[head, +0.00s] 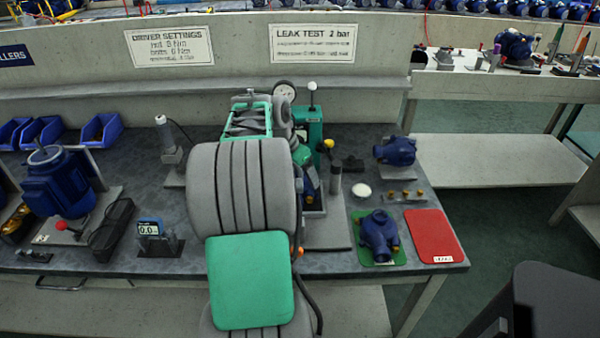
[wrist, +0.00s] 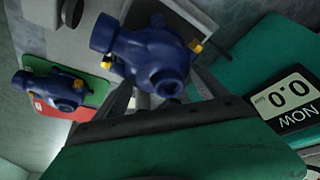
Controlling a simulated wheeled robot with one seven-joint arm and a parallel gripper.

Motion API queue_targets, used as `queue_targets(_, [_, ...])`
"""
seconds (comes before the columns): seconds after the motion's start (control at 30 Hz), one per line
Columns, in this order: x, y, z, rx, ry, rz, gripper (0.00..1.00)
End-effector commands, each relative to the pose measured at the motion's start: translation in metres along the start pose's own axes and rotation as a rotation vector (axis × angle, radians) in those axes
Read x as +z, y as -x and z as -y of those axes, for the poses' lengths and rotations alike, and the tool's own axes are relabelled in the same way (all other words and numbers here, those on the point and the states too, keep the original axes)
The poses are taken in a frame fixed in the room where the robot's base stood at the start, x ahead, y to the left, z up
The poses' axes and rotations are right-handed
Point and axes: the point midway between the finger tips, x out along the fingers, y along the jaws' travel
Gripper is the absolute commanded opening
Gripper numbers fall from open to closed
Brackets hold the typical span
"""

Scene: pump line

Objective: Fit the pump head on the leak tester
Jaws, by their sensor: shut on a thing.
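My gripper (wrist: 160,76) is shut on a blue pump head (wrist: 150,52) with brass-coloured fittings, seen between its two dark fingers in the wrist view. In the head view my arm hides the gripper; a blue part of the held pump head (head: 309,178) shows just right of the arm. The leak tester (head: 316,128) is a green upright unit with a gauge and a lever, partly behind my arm. Its green body with a display reading 0.0 (wrist: 291,100) is at right in the wrist view. Whether the pump head touches the tester cannot be told.
Another pump head (head: 379,232) lies on a green mat (head: 360,258), beside a red mat (head: 433,236). A third (head: 395,151) sits on a stand behind. Brass fittings (head: 406,194) and a white dish (head: 361,191) lie between. A blue motor (head: 57,183) and bins (head: 42,133) are at left.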

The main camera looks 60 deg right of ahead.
Motion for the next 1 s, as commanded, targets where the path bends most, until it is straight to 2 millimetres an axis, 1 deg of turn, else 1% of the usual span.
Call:
queue_targets(0.77, [0.005,-0.014,0.001,-0.002,-0.001,-0.003,0.32])
queue_targets(0.8, [0.005,-0.013,0.001,-0.002,-0.001,-0.003,0.87])
queue_targets(0.97, [0.005,-0.014,0.000,-0.001,-0.001,-0.002,1.00])
queue_targets(1.0, [0.005,-0.014,0.000,-0.001,-0.001,-0.002,1.00])
